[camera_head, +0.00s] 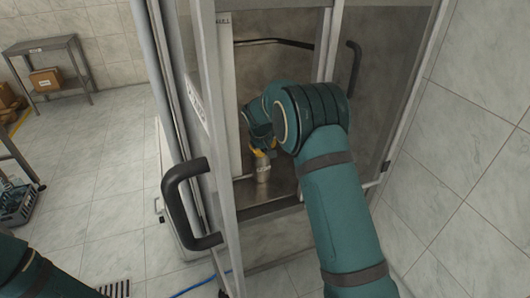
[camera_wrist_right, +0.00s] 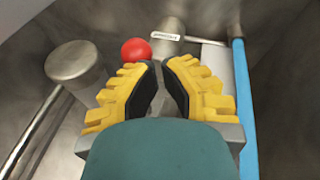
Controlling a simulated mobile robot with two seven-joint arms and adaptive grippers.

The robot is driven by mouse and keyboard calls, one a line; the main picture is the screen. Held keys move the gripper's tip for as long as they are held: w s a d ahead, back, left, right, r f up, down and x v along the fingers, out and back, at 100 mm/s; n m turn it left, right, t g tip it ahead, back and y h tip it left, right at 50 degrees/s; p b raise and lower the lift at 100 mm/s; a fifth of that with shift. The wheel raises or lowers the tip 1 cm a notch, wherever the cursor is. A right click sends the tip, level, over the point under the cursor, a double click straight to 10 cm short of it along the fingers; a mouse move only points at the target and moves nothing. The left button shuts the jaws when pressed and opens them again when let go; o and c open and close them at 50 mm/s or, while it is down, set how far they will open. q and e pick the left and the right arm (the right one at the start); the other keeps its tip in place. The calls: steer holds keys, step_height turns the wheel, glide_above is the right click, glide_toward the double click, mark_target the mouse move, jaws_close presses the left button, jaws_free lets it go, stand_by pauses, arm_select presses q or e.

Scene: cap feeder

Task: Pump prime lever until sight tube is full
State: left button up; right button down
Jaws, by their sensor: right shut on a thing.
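My right gripper (camera_head: 262,150) reaches through the open cabinet front, mostly hidden by my own arm in the head view. In the right wrist view its yellow fingers (camera_wrist_right: 160,66) are shut on the prime lever, whose red ball knob (camera_wrist_right: 136,50) shows by the left fingertip. The lever's shaft is mostly hidden by the fingers. A metal cylinder with a small white label (camera_wrist_right: 167,36) stands just beyond the fingertips. A light blue tube (camera_wrist_right: 244,100), perhaps the sight tube, runs along the right; I cannot tell its fill level. My left gripper is out of view.
A framed door with a black handle (camera_head: 188,205) stands open left of my right arm. Another black handle (camera_head: 353,66) is on the right. A metal cap-topped post (camera_wrist_right: 72,62) is left of the fingers. A grey shelf (camera_head: 45,50) with a box stands far left.

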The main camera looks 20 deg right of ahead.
steer(key=s+a+r, duration=0.1)
steer(key=s+r, duration=0.3)
steer(key=r, duration=0.1)
steer(key=shift+s+a+p, duration=0.15)
steer(key=shift+s+p, duration=0.1)
steer(key=shift+p, duration=0.05)
stand_by(0.4)
